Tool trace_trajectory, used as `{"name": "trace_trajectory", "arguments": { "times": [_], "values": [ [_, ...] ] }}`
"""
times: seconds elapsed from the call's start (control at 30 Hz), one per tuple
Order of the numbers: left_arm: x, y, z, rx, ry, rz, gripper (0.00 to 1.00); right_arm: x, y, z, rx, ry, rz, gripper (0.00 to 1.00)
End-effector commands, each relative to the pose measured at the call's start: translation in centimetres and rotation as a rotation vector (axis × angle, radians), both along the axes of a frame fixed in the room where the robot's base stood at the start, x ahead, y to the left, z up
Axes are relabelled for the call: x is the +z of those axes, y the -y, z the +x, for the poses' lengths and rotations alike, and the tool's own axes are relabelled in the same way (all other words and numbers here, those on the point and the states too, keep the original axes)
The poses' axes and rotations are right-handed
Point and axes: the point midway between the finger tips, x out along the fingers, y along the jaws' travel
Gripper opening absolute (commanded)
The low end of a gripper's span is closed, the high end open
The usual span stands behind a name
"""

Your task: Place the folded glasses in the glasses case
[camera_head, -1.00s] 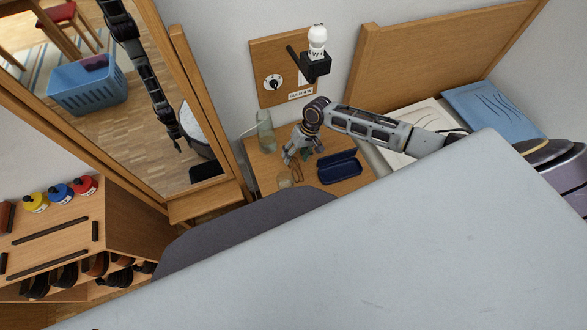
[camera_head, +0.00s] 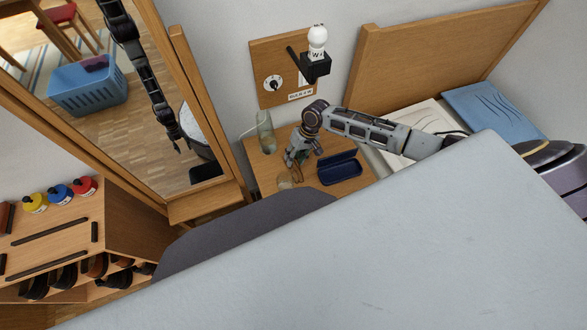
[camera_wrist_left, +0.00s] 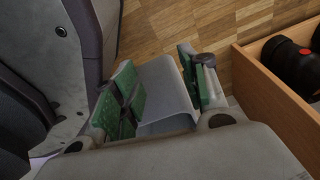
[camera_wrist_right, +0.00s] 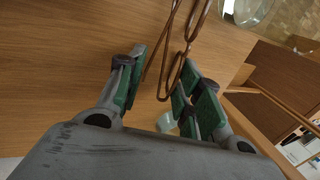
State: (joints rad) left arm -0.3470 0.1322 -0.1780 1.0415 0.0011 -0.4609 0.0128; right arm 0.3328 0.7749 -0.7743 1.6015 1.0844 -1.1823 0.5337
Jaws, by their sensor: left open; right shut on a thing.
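The folded glasses (camera_wrist_right: 175,50), with thin brown frames, show in the right wrist view between and beyond my right fingers. My right gripper (camera_wrist_right: 160,88) is shut on them, low over the wooden bedside table. In the head view my right gripper (camera_head: 298,160) is left of the glasses case, and the glasses are too small to tell there. The dark blue glasses case (camera_head: 341,171) lies open on the table. My left gripper (camera_wrist_left: 162,88) is open and empty in the left wrist view, away from the table.
A clear glass (camera_head: 285,181) stands on the bedside table (camera_head: 265,172) close to my right gripper, and a greenish glass bottle (camera_head: 265,130) stands behind. A mirror (camera_head: 165,90) rises at the left. A bed with a wooden headboard (camera_head: 430,55) is at the right.

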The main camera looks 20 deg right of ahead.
Motion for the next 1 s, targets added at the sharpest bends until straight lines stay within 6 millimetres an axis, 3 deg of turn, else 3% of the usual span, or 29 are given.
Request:
{"name": "trace_trajectory", "arguments": {
  "times": [0.47, 0.73, 1.0],
  "values": [
    [0.4, 0.7, 0.8, 0.003, 0.013, -0.010, 0.44, 0.7, 0.0, -0.3, 0.000, 0.000, 0.000, 0.20],
    [-0.1, 0.5, -1.5, 0.004, -0.014, -0.007, 0.44, 3.6, 0.0, -0.4, 0.001, 0.001, 0.001, 0.20],
    [-0.5, -1.1, -3.3, -0.002, -0.029, 0.010, 0.44, 7.4, 0.0, -0.4, 0.001, 0.001, 0.000, 0.20]
  ]
}}
